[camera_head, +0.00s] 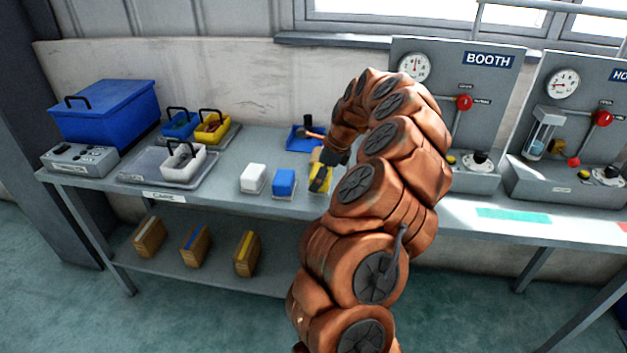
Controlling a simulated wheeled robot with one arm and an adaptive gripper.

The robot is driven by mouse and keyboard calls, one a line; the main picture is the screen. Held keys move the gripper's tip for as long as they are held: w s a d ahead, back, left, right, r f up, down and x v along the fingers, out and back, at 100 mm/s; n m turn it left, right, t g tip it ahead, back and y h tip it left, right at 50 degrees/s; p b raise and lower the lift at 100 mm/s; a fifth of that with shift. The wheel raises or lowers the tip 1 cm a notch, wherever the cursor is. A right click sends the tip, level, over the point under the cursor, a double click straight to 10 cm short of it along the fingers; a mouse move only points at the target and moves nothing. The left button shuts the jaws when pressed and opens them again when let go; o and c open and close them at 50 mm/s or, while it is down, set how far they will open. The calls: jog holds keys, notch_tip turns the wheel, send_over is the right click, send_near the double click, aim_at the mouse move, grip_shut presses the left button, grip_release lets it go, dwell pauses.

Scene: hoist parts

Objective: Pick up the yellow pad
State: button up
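The yellow pad (312,176) is on the bench, at the right end of a row with a white pad (253,177) and a blue pad (284,182). My gripper (319,181) is right at the yellow pad, and a dark finger covers part of it. The rest of the gripper is hidden by the finger and my arm. I cannot tell whether the fingers touch the pad or how far apart they are.
A blue tray (299,139) with a tool lies just behind. White, blue and yellow caddies, a grey control box (80,159) and a large blue box (106,110) stand at left. The booth panel (485,75) stands at right. Wooden blocks sit on the lower shelf.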

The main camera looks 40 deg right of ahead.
jog(key=s+r+b, duration=0.1)
jog(key=s+b, duration=0.2)
jog(key=s, duration=1.1)
jog(key=shift+s+r, duration=0.15)
